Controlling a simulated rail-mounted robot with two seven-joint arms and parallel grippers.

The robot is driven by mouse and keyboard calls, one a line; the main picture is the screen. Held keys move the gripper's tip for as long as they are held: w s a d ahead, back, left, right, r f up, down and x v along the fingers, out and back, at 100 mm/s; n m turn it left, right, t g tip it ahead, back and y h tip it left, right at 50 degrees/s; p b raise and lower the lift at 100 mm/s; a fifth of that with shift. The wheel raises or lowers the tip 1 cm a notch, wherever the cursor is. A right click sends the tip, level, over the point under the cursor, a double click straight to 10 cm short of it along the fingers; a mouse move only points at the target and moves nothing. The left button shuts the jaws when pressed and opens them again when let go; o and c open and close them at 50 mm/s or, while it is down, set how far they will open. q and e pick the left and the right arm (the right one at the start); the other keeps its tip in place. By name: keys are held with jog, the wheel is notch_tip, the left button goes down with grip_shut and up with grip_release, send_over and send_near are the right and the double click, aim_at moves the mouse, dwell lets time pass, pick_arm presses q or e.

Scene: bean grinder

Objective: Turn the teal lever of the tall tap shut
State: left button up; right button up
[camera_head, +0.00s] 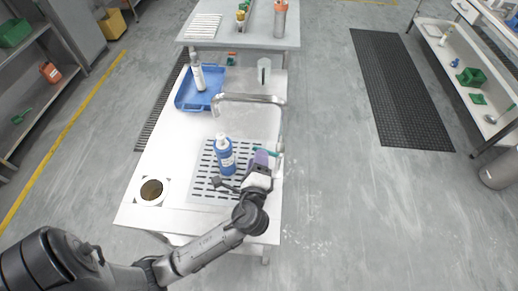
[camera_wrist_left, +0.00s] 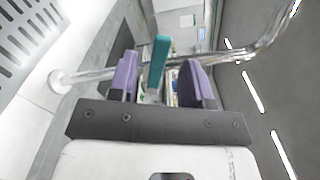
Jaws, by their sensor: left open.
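The tall tap (camera_head: 250,98) is a bent silver pipe over the white counter in the head view. In the left wrist view its pipe (camera_wrist_left: 255,50) runs across behind the fingers. The teal lever (camera_wrist_left: 158,62) stands between the two purple fingers of my left gripper (camera_wrist_left: 160,80), which is open around it. I cannot tell whether either finger touches the lever. In the head view my left gripper (camera_head: 262,160) is at the counter's right edge, with a bit of the teal lever (camera_head: 272,154) showing past it. My right gripper is not in view.
A blue bottle (camera_head: 225,158) stands on the slotted drain grid (camera_head: 204,182), just left of my left gripper. A blue tray (camera_head: 188,98) with a white bottle (camera_head: 197,76) and a clear container (camera_head: 264,70) are farther back. A round dark hole (camera_head: 151,190) is at front left.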

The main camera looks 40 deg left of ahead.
pick_arm(q)
jog(key=shift+x, duration=2)
grip_shut()
